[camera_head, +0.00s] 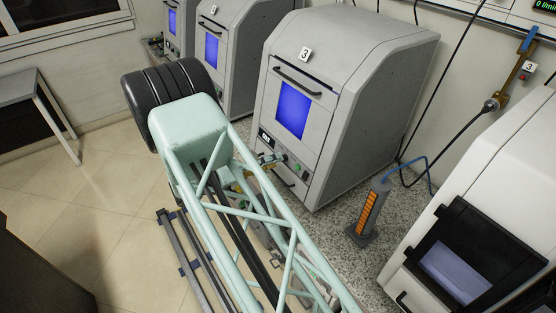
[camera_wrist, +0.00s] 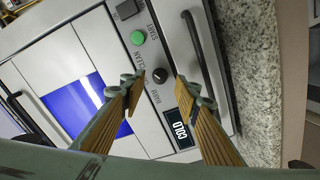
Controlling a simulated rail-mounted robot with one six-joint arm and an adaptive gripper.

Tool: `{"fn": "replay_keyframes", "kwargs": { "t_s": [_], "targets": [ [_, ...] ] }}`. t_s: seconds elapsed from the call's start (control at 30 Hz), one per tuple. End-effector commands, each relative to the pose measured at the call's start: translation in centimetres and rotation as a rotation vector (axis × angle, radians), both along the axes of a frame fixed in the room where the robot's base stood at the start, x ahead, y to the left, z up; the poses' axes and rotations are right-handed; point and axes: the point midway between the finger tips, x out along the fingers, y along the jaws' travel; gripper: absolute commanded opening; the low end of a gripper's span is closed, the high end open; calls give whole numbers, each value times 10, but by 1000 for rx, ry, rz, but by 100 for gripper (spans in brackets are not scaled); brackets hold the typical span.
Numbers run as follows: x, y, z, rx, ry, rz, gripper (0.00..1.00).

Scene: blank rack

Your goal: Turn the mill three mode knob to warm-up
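Mill three (camera_head: 345,75) is a grey cabinet with a "3" tag, a blue window and a handle; its front panel also shows in the wrist view (camera_wrist: 158,120). The mode knob (camera_wrist: 160,75) is small, round and black, with printed words around it, only partly legible. My gripper (camera_wrist: 161,82) is open, with one ribbed finger on each side of the knob in the picture. I cannot tell whether either finger touches it. In the head view my arm partly covers the panel's lower left.
A green button (camera_wrist: 138,37) and a black switch (camera_wrist: 127,10) are near the knob. A dark bar handle (camera_wrist: 195,55) runs along the panel edge. In the head view, an orange-striped cylinder (camera_head: 369,212) with a blue hose stands on the speckled counter right of the mill.

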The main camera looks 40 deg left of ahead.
Motion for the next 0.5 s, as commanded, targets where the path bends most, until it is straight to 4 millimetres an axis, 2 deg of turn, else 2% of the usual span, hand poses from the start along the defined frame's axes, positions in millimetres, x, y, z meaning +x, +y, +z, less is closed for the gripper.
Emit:
{"fn": "replay_keyframes", "kwargs": {
  "t_s": [0.2,0.5],
  "targets": [
    [20,-6,-3,1,-1,-2,29],
    [27,-8,-5,0,0,0,29]
  ]
}}
